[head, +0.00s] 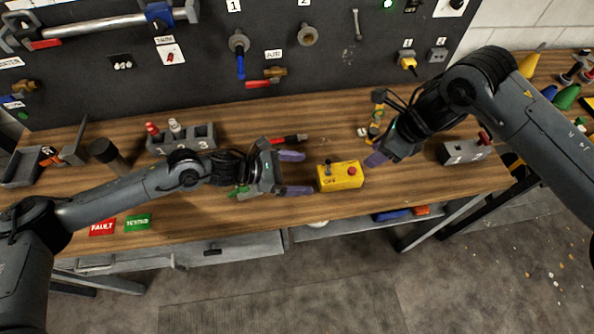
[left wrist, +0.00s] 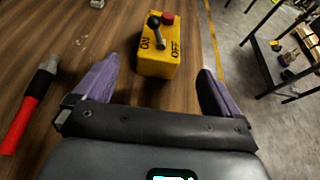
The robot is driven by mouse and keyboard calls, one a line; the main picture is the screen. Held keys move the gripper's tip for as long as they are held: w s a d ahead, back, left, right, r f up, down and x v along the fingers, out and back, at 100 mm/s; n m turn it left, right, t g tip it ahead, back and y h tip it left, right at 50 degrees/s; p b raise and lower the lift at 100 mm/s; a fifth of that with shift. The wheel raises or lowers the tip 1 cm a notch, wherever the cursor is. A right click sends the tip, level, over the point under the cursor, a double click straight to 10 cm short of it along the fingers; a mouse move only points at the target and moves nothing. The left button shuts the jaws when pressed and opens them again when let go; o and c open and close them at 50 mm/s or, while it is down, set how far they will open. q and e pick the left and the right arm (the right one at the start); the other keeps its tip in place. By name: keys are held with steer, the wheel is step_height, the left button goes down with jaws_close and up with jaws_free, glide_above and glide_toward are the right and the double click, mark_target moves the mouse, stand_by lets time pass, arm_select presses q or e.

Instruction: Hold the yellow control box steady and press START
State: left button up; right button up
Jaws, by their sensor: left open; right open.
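The yellow control box (head: 340,176) sits on the wooden bench near its front edge. It has a dark lever and a red button on top; in the left wrist view the box (left wrist: 159,62) shows ON and OFF lettering beside the lever (left wrist: 155,30), with the red button (left wrist: 168,18) at its far end. My left gripper (head: 297,173) is open just left of the box, its purple fingers pointing at it, apart from it. My right gripper (head: 376,158) is right of the box, above the bench; its fingers point down-left and do not touch the box.
A red-handled tool (head: 289,138) lies behind my left gripper; a grey block (head: 466,151) stands at right. Red FAULT (head: 102,228) and green TESTED (head: 138,221) cards lie at front left. A grey holder (head: 183,139) stands at the back left. The bench's front edge is close to the box.

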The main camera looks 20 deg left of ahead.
mark_target(324, 174)
arm_select(q)
steer(key=shift+w+d+f, duration=0.25)
steer(key=shift+d, duration=0.15)
steer(key=x, duration=0.9)
steer(key=shift+w+d+f, duration=0.1)
steer(key=shift+d+f, duration=0.05)
steer(key=shift+d, duration=0.05)
steer(key=c, duration=1.4)
steer(key=shift+c, duration=0.4)
arm_select(e)
steer(key=shift+c, duration=0.4)
jaws_close()
